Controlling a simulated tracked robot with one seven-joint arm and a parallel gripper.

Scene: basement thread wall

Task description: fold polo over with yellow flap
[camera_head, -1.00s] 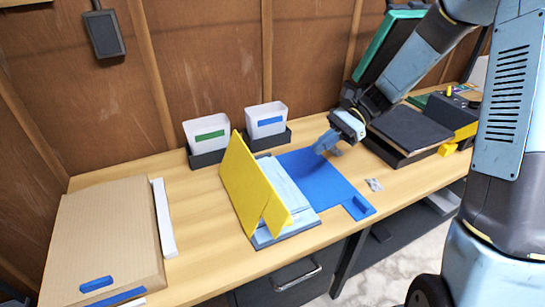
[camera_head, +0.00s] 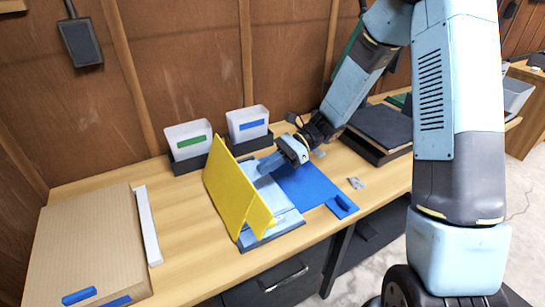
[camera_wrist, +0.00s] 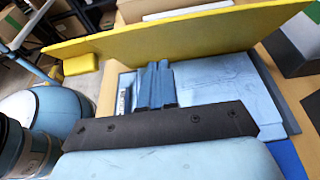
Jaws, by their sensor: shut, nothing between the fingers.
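The yellow flap (camera_head: 236,190) stands raised and tilted at the left side of the folding board, with a yellow tab on its near side. It also shows in the wrist view (camera_wrist: 190,35), beyond my fingers. The light blue polo (camera_head: 283,213) lies flat on the board, right of the flap; in the wrist view the polo (camera_wrist: 220,85) spreads beneath my gripper. The blue flap (camera_head: 303,186) lies flat to the right. My gripper (camera_head: 268,165) is shut and empty, over the polo's far part, right of the yellow flap. The fingertips (camera_wrist: 157,68) are together, apart from the flap.
Two white bins stand behind the board, with a green label (camera_head: 188,142) and a blue label (camera_head: 248,123). A dark box (camera_head: 378,130) stands right. Bare table lies between strip and flap.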

